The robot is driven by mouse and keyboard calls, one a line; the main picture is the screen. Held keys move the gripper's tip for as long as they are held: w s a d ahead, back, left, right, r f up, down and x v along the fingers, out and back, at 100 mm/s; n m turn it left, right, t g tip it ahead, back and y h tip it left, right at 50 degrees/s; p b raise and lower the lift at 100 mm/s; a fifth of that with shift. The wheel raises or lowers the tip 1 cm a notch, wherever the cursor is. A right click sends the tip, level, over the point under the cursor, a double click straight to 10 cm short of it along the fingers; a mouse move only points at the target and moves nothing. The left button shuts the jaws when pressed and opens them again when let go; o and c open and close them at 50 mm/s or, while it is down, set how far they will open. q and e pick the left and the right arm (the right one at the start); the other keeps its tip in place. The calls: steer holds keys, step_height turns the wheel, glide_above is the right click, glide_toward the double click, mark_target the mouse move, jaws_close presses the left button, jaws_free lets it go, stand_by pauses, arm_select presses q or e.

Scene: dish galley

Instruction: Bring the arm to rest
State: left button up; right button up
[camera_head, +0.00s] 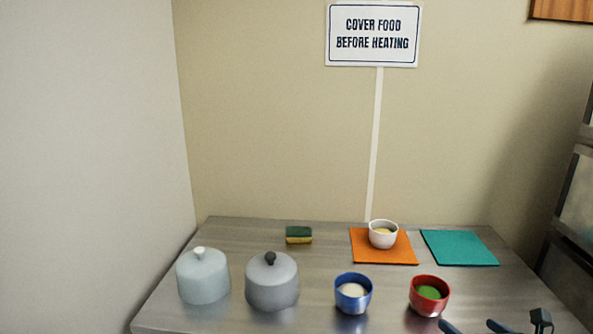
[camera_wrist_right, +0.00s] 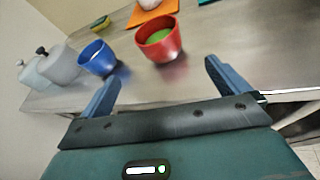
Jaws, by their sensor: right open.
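My right gripper (camera_head: 472,327) shows at the bottom right edge of the head view, in front of the table's near side. In the right wrist view my right gripper (camera_wrist_right: 160,85) is open, with nothing between its two blue fingers. The red bowl (camera_head: 429,296) with green contents stands just beyond it, apart from the fingers; it also shows in the right wrist view (camera_wrist_right: 160,45). The blue bowl (camera_head: 353,296) with pale contents stands to its left. A white bowl (camera_head: 383,236) sits on an orange mat (camera_head: 407,258). My left gripper is in neither view.
The metal table (camera_head: 330,250) also holds a pale lidded pot (camera_head: 203,277), a grey lidded pot (camera_head: 271,283), a green and yellow sponge (camera_head: 299,235) and a bare teal mat (camera_head: 460,248). A sign (camera_head: 373,35) hangs on the back wall. A shelf unit (camera_head: 572,220) stands at the right.

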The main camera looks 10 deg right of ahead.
steer(key=s+a+f+m+g+y, duration=0.1)
steer(key=s+a+f+m+g, duration=0.1)
steer(key=s+a+f+m, duration=0.5)
steer(key=s+a+f+m+g, duration=0.1)
steer(key=s+a+f+m, duration=0.1)
steer(key=a+f+m, duration=0.7)
steer(key=s+a+f+m+g+y, duration=0.1)
steer(key=s+a+m+y, duration=0.1)
steer(key=a+m, duration=1.2)
steer(key=shift+s+f+m+y, duration=0.15)
steer(key=shift+s+m+y, duration=0.2)
steer(key=shift+s, duration=0.2)
steer(key=shift+d, duration=0.1)
steer(key=shift+c, duration=0.4)
